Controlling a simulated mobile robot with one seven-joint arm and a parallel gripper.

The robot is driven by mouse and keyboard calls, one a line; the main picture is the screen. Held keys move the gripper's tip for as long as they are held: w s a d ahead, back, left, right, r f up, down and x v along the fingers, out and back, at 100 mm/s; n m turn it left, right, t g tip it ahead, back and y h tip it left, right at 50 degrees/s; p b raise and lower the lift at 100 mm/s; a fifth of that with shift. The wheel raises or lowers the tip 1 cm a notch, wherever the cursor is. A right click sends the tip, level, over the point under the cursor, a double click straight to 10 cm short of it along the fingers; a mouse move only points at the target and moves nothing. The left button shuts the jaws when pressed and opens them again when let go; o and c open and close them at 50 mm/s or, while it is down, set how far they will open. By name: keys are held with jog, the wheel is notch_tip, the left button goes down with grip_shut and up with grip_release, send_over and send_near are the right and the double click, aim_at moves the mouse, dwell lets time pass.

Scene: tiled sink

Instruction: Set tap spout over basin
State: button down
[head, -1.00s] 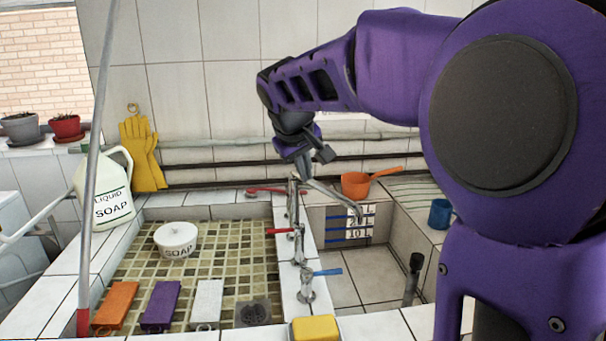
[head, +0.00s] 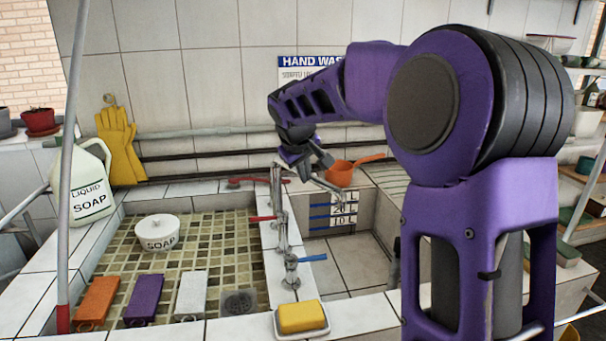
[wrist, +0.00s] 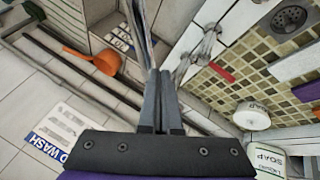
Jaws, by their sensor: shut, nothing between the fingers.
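The metal tap stands on the tiled divider between two basins, and its thin spout (head: 329,186) points right, over the deep basin (head: 345,262) with blue level marks. The tap has a red handle (head: 263,218) and a blue handle (head: 312,258). My gripper (head: 318,163) is at the upper part of the tap, close to the spout, with its fingers shut and empty. In the wrist view, the shut fingers (wrist: 161,75) point toward the metal spout (wrist: 139,28). I cannot tell whether they touch it.
The shallow left basin (head: 200,240) holds a white soap pot (head: 157,232) and colored blocks. A yellow sponge (head: 300,316) sits on the front rim. A soap jug (head: 92,185) is at left.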

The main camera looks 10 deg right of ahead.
jog(key=shift+d, duration=0.1)
jog(key=shift+w+d+r+p, duration=0.15)
jog(key=shift+d+p, duration=0.1)
jog(key=shift+d, duration=0.2)
jog(key=shift+w+d+p, duration=0.15)
jog(key=shift+d+p, duration=0.1)
jog(key=shift+d, duration=0.15)
jog(key=w+d+p, duration=0.4)
jog(key=d, duration=0.2)
jog(key=shift+w, duration=0.25)
